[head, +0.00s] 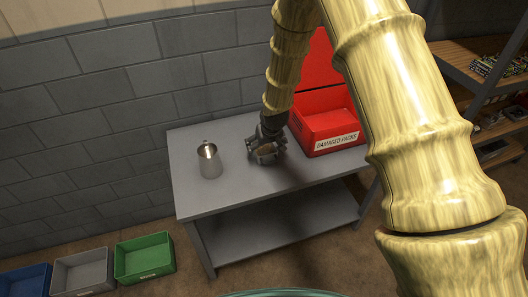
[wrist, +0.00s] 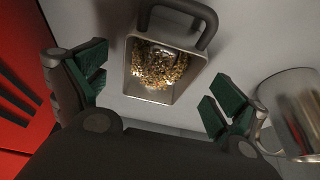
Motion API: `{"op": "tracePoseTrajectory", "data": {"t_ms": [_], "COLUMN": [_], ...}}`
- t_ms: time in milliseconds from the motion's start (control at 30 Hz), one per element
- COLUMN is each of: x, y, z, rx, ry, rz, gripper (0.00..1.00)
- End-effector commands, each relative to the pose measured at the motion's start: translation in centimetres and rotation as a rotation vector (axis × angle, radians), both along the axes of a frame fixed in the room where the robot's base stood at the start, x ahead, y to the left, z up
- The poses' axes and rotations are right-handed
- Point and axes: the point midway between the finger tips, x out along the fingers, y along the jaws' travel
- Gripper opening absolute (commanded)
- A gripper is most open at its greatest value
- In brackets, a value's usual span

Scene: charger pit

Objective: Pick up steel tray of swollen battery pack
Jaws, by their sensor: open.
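The steel tray (wrist: 137,92) is a small open metal box with a dark grey arched handle (wrist: 183,8) on its far side in the wrist view. It stands on the grey bench and holds golden granules with a paler, shiny patch among them; I cannot make out the battery pack clearly. My gripper (wrist: 155,84) is open, with its green-padded fingers spread to the left and right of the tray, and appears apart from it. In the head view my gripper (head: 266,146) is low over the bench and partly hides the tray (head: 266,159).
A steel jug (head: 210,163) stands left of the tray; it shows close to my right finger in the wrist view (wrist: 292,112). An open red box (head: 334,128) labelled "DAMAGED PACKS" stands right on the bench (head: 225,192). Blue, grey and green bins (head: 145,258) sit on the floor.

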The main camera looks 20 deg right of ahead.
Motion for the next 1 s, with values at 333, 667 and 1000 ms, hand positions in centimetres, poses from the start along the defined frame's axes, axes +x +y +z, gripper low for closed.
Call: {"op": "tracePoseTrajectory", "data": {"t_ms": [333,667,1000], "x": [1.1,1.2,1.2], "y": [-0.1,-0.1,-0.1], "z": [-2.8,-3.0,-3.0], "rx": [0.0,0.0,0.0], "ry": [0.0,0.0,0.0], "rz": [0.0,0.0,0.0], "gripper": [0.96,0.89,0.42]}}
